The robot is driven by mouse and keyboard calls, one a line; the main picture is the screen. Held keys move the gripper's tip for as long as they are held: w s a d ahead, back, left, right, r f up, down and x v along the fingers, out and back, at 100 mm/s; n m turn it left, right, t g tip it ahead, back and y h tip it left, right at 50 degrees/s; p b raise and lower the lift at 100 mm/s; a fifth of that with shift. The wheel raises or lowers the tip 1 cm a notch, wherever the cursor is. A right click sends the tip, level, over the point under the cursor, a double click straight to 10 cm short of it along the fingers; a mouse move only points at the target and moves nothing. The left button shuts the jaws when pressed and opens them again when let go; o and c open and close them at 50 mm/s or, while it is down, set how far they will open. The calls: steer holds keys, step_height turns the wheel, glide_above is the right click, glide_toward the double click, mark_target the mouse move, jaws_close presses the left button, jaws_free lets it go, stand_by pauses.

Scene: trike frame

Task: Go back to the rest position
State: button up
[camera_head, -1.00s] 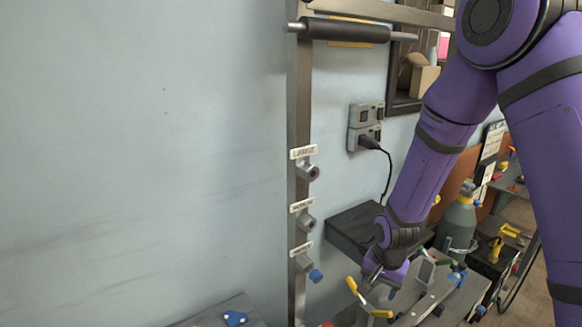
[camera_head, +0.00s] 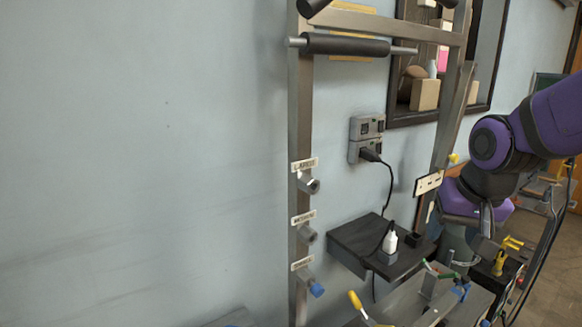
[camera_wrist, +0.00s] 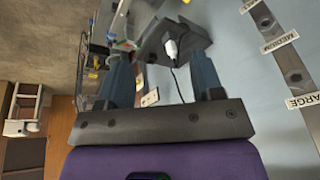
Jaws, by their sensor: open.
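My purple arm reaches in from the right in the head view. My gripper (camera_head: 486,222) hangs at the right, in front of the metal frame's right side and apart from the tools below it. In the wrist view my gripper (camera_wrist: 163,80) shows its two blue-grey fingers spread wide with nothing between them touching. The metal trike frame (camera_head: 300,110) stands by the wall, its left post carrying labelled pegs (camera_head: 307,236). The lowest peg has a blue tip.
A dark shelf (camera_head: 365,240) with a white plug (camera_head: 390,241) is on the wall, below the wall socket (camera_head: 366,138). Yellow-handled tools (camera_head: 357,303) lie on the bench (camera_head: 425,305) at the bottom. The wall at left is clear.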

steer(key=s+d+r+n+t, duration=0.1)
steer(key=s+d+r+n, duration=0.1)
steer(key=s+r, duration=0.6)
steer(key=s, duration=0.5)
steer(key=shift+s+d+n+t, duration=0.15)
steer(key=shift+d+n+t, duration=0.15)
stand_by(1.5)
